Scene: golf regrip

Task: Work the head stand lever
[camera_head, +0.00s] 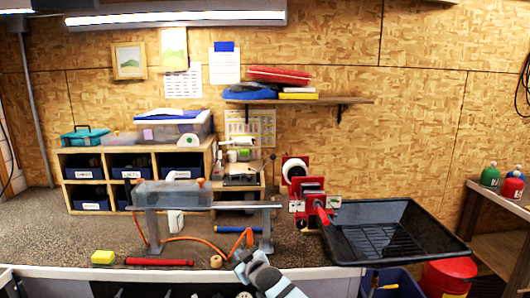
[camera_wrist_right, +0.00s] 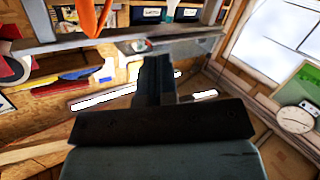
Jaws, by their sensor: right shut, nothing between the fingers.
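A grey bar (camera_head: 245,205) runs level above the bench, with a grey upright stand (camera_head: 266,232) under its right end and another (camera_head: 152,232) under its left. A thin black-knobbed lever (camera_head: 272,158) rises behind the bar. A red-handled lever (camera_head: 320,212) shows on the red fixture (camera_head: 291,162) to the right. I cannot tell for sure which is the head stand lever. My right gripper (camera_head: 241,260) is shut and empty at the front of the bench, below the right stand and apart from both levers. Its closed fingers (camera_wrist_right: 155,75) also show in the right wrist view. My left gripper is out of view.
A black tray (camera_head: 440,222) stands right of the red fixture. An orange hose (camera_head: 192,239) loops on the bench near the stands. A blue tube (camera_head: 238,229) lies under the bar.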

